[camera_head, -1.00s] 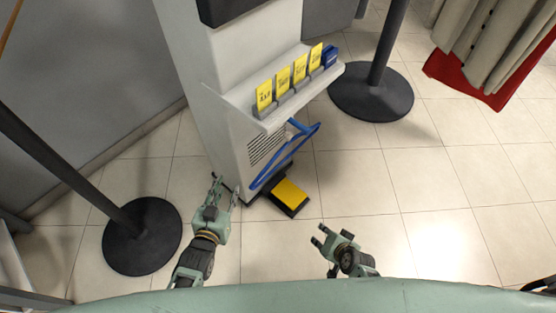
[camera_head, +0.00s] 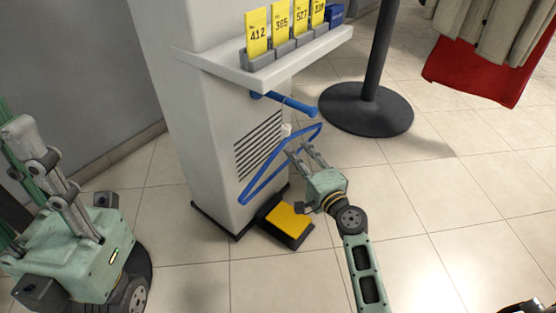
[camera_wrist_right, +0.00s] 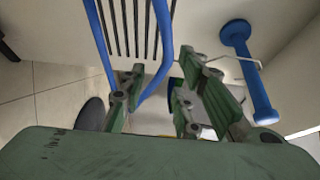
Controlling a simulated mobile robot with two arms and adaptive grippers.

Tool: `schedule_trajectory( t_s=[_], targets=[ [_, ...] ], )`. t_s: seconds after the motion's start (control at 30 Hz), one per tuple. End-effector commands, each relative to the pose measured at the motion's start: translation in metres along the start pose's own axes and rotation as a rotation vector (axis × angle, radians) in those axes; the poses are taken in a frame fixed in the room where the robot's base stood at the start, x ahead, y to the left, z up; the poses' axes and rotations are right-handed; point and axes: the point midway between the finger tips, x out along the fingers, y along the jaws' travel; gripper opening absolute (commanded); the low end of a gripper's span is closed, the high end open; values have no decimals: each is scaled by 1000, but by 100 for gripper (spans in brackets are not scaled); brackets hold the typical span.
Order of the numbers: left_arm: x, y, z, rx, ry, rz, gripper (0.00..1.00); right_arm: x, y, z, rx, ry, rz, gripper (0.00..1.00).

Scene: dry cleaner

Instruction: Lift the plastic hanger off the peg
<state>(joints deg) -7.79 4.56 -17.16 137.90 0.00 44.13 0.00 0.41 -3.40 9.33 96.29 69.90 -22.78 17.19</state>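The blue plastic hanger (camera_head: 262,178) hangs in front of the vented side of a white column. Its thin hook goes over the blue peg (camera_head: 287,103), which sticks out below a shelf. The peg (camera_wrist_right: 251,80) and hook also show in the right wrist view. My right gripper (camera_head: 304,151) is open at the hanger's right part. In the wrist view, a hanger bar (camera_wrist_right: 165,42) runs down between its fingers (camera_wrist_right: 158,92), with gaps visible. My left gripper (camera_head: 12,140) is large at the left edge, away from the hanger; its finger opening is unclear.
The white shelf (camera_head: 330,43) above the peg holds yellow number cards (camera_head: 282,29) and a blue box (camera_head: 335,13). A yellow-topped black pedal (camera_head: 287,221) lies at the column's foot. A black post base (camera_head: 366,109) stands behind. Tiled floor is clear on the right.

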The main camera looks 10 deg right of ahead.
Motion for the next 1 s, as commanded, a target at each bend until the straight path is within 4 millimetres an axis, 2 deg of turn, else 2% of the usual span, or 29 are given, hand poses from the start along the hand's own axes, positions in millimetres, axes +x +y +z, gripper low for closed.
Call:
schedule_trajectory(
  t_s=[0.1,0.63,0.93,1.0],
  targets=[
    [0,0,-9,0,30,2,31,6,-3,-1,10,1,-16,29],
    [7,2,-10,7,77,23,31,73,-6,4,11,1,-14,29],
    [11,3,-10,8,83,26,31,78,-7,4,9,1,-12,29],
    [11,3,-10,8,83,26,31,78,-7,4,9,1,-12,24]
  ],
)
